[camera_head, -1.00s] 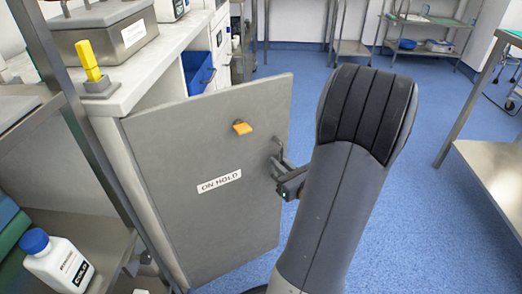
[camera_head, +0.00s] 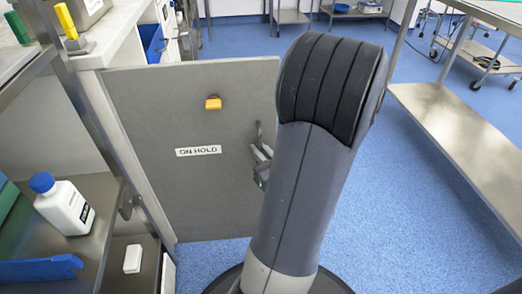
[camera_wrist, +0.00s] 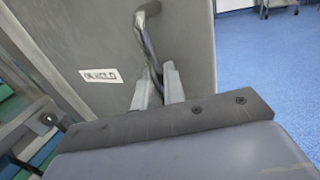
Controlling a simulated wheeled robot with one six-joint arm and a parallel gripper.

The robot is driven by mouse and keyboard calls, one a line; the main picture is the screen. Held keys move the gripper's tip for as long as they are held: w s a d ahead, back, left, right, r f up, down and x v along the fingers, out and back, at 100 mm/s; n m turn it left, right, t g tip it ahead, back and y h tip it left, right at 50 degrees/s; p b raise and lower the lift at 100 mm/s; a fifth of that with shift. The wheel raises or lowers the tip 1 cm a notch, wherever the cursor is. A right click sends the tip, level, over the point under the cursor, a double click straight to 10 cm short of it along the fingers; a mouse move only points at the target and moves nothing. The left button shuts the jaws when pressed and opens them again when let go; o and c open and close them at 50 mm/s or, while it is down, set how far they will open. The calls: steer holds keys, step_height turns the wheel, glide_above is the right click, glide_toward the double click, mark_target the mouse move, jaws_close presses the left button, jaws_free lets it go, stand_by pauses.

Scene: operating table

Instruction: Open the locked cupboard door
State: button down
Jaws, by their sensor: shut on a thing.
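The grey cupboard door (camera_head: 190,195) stands swung out from the counter on the left, with an "ON HOLD" label (camera_head: 198,151) and an orange knob-like piece (camera_head: 213,103) on its face. Its metal handle (camera_head: 259,132) is near the free right edge. My gripper (camera_head: 261,158) is at the handle, partly hidden by my arm. In the wrist view, the fingers (camera_wrist: 157,88) are shut on the handle (camera_wrist: 144,28), with the door (camera_wrist: 95,40) behind them.
Left of the door, an open shelf (camera_head: 95,215) holds a blue-capped white bottle (camera_head: 65,207) and a blue tray (camera_head: 40,269). A white item (camera_head: 133,258) lies lower. A yellow piece (camera_head: 66,20) stands on the counter. A steel table (camera_head: 455,120) is at right. Blue floor is clear between.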

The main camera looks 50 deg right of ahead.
steer(key=shift+a, duration=0.25)
steer(key=c, duration=1.6)
jaws_free()
steer(key=shift+c, duration=0.2)
steer(key=shift+s, duration=0.1)
steer(key=p+v, duration=0.2)
steer(key=v, duration=0.8)
steer(key=shift+s, duration=0.3)
steer(key=shift+w+a, duration=0.1)
steer(key=shift+b+x, duration=1)
steer(key=shift+x, duration=4.3)
